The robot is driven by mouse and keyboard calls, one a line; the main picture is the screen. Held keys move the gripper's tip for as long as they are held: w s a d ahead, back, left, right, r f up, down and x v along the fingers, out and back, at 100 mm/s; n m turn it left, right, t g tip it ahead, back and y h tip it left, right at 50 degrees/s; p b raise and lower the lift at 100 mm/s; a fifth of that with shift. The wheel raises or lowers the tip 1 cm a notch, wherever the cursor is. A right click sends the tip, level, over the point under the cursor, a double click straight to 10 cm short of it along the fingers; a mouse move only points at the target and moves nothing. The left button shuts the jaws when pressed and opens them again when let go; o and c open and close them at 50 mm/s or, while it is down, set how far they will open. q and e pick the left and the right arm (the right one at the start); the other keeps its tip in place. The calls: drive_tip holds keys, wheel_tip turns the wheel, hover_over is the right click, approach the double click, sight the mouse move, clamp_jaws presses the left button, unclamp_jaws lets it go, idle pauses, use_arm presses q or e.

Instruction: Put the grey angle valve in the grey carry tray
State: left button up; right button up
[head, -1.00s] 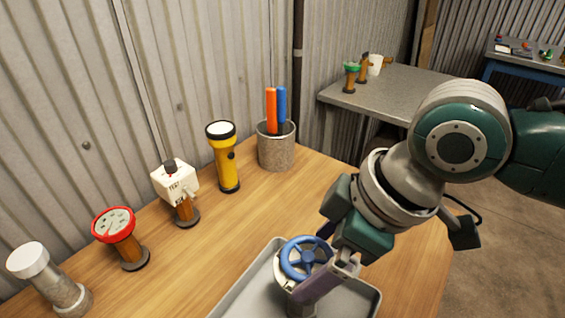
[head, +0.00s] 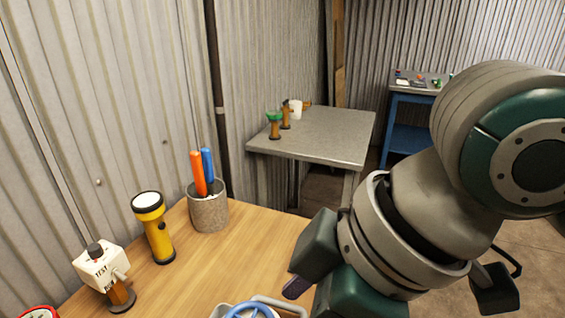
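The valve's blue handwheel (head: 250,311) shows at the bottom edge in the head view. Its body is cut off below the frame, so I cannot see its colour or how it rests. A small part of the grey carry tray's rim (head: 282,301) shows beside the wheel; the rest is out of frame. My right gripper (head: 296,288) is to the right of and apart from the handwheel. One finger shows, and my arm hides the rest, so its opening cannot be told. My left gripper is not in view.
On the wooden table (head: 235,255) stand a yellow flashlight (head: 155,230), a pen cup (head: 208,210), a white boxed device (head: 101,268) and a red-rimmed gauge (head: 40,313). A grey table (head: 315,137) with small items and a blue bench (head: 408,125) stand behind.

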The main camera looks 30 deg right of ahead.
drive_tip(key=s+d+f+m+h, duration=0.3)
drive_tip(key=s+d+m, duration=0.3)
drive_tip(key=s, duration=0.3)
drive_tip(key=shift+d+m+h, duration=0.3)
drive_tip(key=shift+d, duration=0.2)
